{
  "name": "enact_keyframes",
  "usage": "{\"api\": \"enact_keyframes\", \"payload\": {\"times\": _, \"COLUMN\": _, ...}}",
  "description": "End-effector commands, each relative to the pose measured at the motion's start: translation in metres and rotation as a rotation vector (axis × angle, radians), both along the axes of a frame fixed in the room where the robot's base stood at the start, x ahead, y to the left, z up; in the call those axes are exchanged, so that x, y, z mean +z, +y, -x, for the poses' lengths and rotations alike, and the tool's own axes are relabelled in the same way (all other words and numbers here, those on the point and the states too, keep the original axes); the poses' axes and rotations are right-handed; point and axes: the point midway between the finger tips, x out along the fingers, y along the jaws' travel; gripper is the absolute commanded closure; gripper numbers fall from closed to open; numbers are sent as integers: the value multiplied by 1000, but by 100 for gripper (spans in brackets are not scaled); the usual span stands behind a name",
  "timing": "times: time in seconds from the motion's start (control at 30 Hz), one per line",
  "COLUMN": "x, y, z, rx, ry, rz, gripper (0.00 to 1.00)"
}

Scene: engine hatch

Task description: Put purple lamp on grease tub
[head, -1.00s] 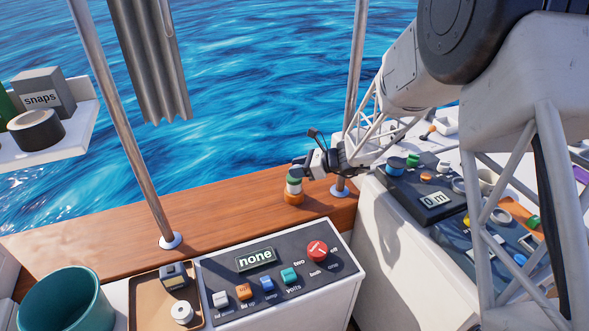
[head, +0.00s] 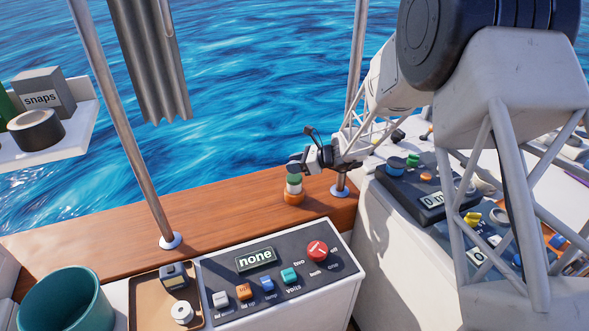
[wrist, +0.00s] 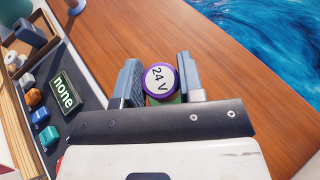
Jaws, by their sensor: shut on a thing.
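The purple lamp (wrist: 160,79) has a purple rim and a white face marked "24 V". In the wrist view it sits between the two fingers of my gripper (wrist: 160,83), which is shut on it. A green surface shows just below the lamp. In the head view, my gripper (head: 296,167) is at the top of a small upright stack (head: 294,189) with an orange base, white middle and green top on the wooden ledge. This stack appears to be the grease tub; I cannot tell whether the lamp touches it. The fingers hide the lamp in the head view.
The wooden ledge (head: 230,214) is clear around the stack, with water beyond. A metal post (head: 341,183) stands just right. A control panel (head: 280,272) marked "none" is in front, beside a brown tray (head: 148,311) and a teal bucket (head: 68,300).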

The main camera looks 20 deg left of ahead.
Motion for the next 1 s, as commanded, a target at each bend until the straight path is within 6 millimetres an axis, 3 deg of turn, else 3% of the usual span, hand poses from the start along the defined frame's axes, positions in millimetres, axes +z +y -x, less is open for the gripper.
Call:
{"api": "enact_keyframes", "payload": {"times": 0.2, "x": -20, "y": 0, "z": 0, "rx": 1, "ry": 0, "rz": 1, "gripper": 87}}
{"api": "enact_keyframes", "payload": {"times": 0.67, "x": -24, "y": 0, "z": 0, "rx": 0, "ry": -1, "rz": 0, "gripper": 87}}
{"api": "enact_keyframes", "payload": {"times": 0.7, "x": -25, "y": 0, "z": 0, "rx": 0, "ry": -1, "rz": 0, "gripper": 63}}
{"api": "enact_keyframes", "payload": {"times": 0.8, "x": -24, "y": 0, "z": 0, "rx": 0, "ry": -1, "rz": 0, "gripper": 48}}
{"api": "enact_keyframes", "payload": {"times": 0.87, "x": -24, "y": 0, "z": 0, "rx": 0, "ry": -1, "rz": 0, "gripper": 39}}
{"api": "enact_keyframes", "payload": {"times": 1.0, "x": -24, "y": 0, "z": 0, "rx": 0, "ry": -1, "rz": 0, "gripper": 39}}
